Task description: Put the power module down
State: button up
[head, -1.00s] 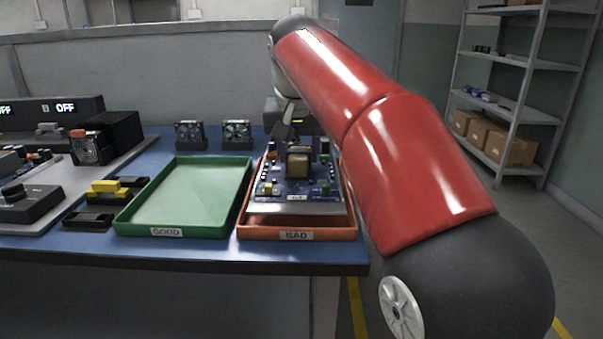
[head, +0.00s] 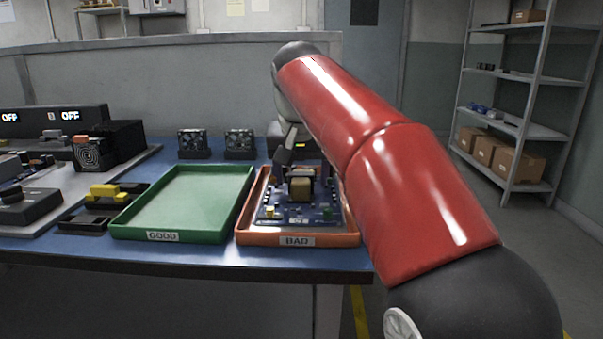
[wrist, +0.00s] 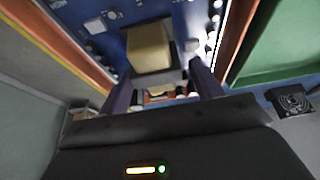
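The power module (head: 326,213) is a blue circuit board with a yellowish block and small parts on top. It rests low inside the orange tray labelled BAD (head: 297,240), within its walls, and looks about level. In the wrist view the board (wrist: 105,18) and its yellowish block (wrist: 149,46) fill the top middle. My gripper (wrist: 163,72) is just above the far part of the board. Its two dark fingers stand apart, wider than the block, with visible gaps, so it looks open. The fingertips' contact with the board is hidden.
The empty green tray labelled GOOD (head: 187,207) stands just left of the orange one. Two black fans (head: 239,142) stand behind the trays. Dark holders, one with a yellow part (head: 106,191), and a black fan box (head: 110,146) are at the left.

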aim_at(300, 180)
jog(key=p+v, duration=0.4)
jog(key=v, duration=0.8)
jog(key=shift+r, duration=0.15)
